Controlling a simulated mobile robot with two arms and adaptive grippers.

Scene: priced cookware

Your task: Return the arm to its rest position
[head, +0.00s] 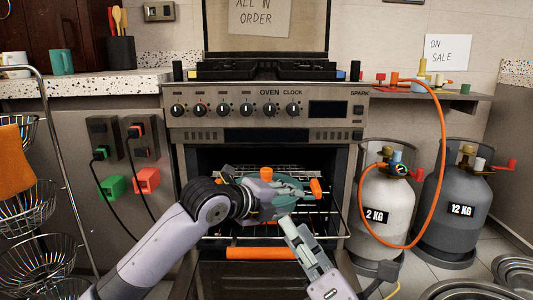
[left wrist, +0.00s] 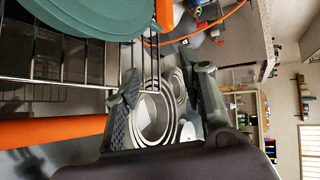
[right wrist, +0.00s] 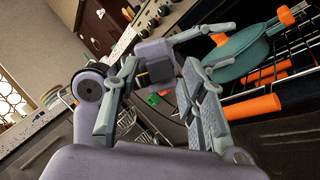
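A teal lidded pot (head: 287,190) with orange handles and an orange knob sits on the oven rack, inside the open oven. It shows in the right wrist view (right wrist: 243,52) and, cropped, in the left wrist view (left wrist: 85,18). My left gripper (head: 266,203) is in front of the pot and hides part of it. In the left wrist view its fingers (left wrist: 165,100) are apart with nothing between them. My right gripper (head: 288,226) is lower, just right of the left one. In the right wrist view its fingers (right wrist: 150,100) are spread and empty, with my left arm beyond them.
The oven door's orange handle (head: 262,253) lies low in front of me. A white gas cylinder (head: 375,215) and a grey one (head: 455,205) stand at the right with an orange hose (head: 442,125). Wire baskets (head: 30,210) stand at the left. Nested pans (head: 465,290) lie on the floor at right.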

